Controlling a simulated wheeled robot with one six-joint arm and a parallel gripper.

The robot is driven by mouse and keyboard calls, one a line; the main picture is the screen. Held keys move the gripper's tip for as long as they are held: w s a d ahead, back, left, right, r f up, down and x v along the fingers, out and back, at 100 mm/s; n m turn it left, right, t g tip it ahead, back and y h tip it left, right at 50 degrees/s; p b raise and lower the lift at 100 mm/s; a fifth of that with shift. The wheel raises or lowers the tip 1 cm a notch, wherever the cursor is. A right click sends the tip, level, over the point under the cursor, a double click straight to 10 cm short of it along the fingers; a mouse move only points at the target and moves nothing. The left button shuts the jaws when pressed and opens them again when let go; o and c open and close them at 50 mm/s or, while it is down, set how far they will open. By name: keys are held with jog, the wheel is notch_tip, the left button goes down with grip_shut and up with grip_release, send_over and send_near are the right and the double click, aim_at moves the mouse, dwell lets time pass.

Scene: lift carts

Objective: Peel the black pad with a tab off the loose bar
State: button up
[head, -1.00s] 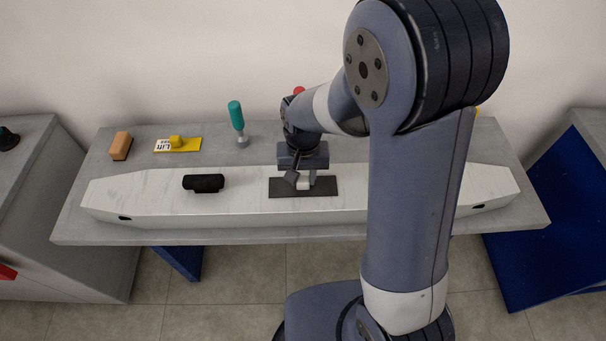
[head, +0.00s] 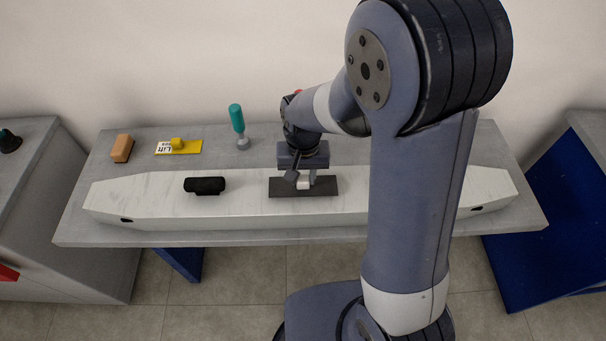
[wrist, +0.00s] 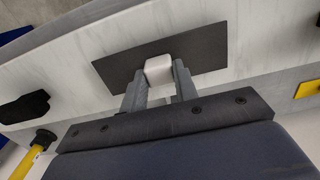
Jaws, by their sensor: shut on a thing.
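The long pale grey bar (head: 130,192) lies across the table. The flat black pad (head: 330,187) lies on the bar's top face near its middle; it also shows in the wrist view (wrist: 205,45). A small white tab (wrist: 158,68) stands up from the pad. My gripper (head: 304,180) is over the pad, pointing down. In the wrist view my gripper (wrist: 160,84) has its two fingers on either side of the tab, shut on it. The pad looks flat on the bar, with no lifted edge that I can see.
A black handle-like block (head: 205,185) sits on the bar left of the pad. Behind the bar stand an orange block (head: 122,148), a yellow plate with a label (head: 185,147) and a teal-handled tool (head: 237,118).

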jog(key=shift+r, duration=0.35)
jog(key=shift+r+p, duration=2.75)
jog(key=shift+r, duration=0.6)
jog(key=shift+f, duration=0.1)
